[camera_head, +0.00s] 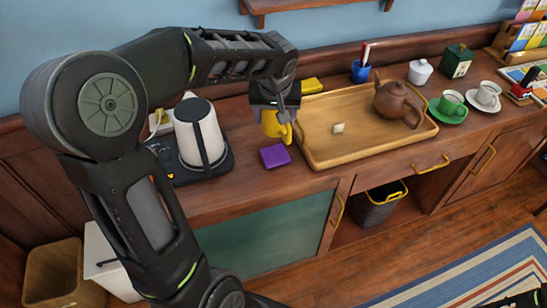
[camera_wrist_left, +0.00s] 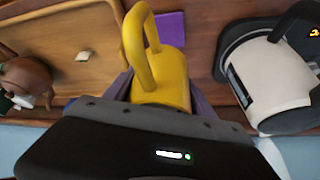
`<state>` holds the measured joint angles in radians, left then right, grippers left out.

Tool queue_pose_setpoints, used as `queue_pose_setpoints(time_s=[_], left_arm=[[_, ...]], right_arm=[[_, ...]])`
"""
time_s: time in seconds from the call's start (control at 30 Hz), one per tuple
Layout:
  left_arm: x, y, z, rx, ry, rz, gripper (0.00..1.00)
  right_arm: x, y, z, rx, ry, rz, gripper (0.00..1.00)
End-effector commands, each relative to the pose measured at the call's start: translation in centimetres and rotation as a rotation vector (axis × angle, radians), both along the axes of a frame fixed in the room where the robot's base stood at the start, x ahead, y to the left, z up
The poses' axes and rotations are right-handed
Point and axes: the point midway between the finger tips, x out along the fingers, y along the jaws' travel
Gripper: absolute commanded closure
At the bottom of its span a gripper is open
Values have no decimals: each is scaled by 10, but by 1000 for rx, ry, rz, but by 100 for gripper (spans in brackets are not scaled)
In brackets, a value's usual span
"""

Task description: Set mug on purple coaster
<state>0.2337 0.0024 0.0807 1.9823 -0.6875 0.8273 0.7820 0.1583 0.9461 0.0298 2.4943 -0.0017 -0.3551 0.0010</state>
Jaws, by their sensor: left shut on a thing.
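A yellow mug (camera_head: 272,124) is held in my left gripper (camera_head: 275,106), which is shut on it from above. In the left wrist view the mug (camera_wrist_left: 163,92) sits between the fingers, its handle toward the top of the picture. The purple coaster (camera_head: 275,155) lies flat and bare on the wooden counter, just in front of the mug. It also shows beyond the mug in the left wrist view (camera_wrist_left: 172,27). The mug is not over the coaster; I cannot tell whether it touches the counter.
A white kettle (camera_head: 198,135) on a black base stands left of the coaster. A wooden tray (camera_head: 375,152) with a brown teapot (camera_head: 392,99) and a small cube (camera_head: 338,128) lies close on the right. A yellow block (camera_head: 311,85) lies behind the mug.

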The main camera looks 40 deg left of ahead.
Motion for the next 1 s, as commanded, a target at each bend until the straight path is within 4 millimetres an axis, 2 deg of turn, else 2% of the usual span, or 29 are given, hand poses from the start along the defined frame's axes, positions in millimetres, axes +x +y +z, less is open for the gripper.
queue_pose_setpoints(time_s=[0.17, 0.53, 0.87, 1.0], left_arm=[[0, 0, -3, 1, -1, 0, 91], [0, 0, -59, 1, 2, -1, 91], [0, 0, -62, 1, -2, 1, 91], [-1, 0, -75, 1, 2, -1, 91]], right_arm=[[-1, 0, 1, 0, 2, 0, 64], [-1, 0, 3, -1, 2, 0, 64], [-1, 0, 3, -1, 2, 0, 64], [-1, 0, 4, -1, 2, 0, 64]])
